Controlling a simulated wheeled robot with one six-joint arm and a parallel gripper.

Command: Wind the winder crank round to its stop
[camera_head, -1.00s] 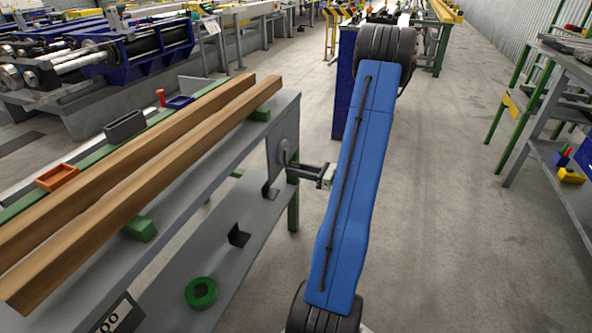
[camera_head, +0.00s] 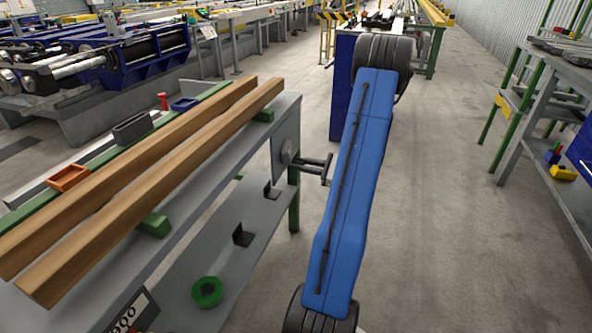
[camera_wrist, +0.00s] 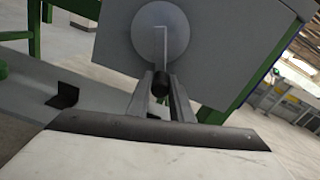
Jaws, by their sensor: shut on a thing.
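The winder's round grey disc (camera_head: 287,152) is on the end panel of the runout table. It also shows in the wrist view (camera_wrist: 150,38), facing me, with a thin pale bent line on it. A dark crank handle (camera_wrist: 160,84) stands out below the disc's centre in the wrist view. My gripper (camera_wrist: 161,76) is shut on this handle, one finger on each side. In the head view my gripper (camera_head: 305,161) reaches left to the disc from behind my blue arm.
Two timber beams (camera_head: 150,185) lie along the table top (camera_head: 215,160). An orange tray (camera_head: 69,177), a grey bin (camera_head: 133,128) and a blue tray (camera_head: 185,104) stand behind them. A green ring (camera_head: 207,292) lies on the lower shelf. Clear floor (camera_head: 440,220) lies to the right.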

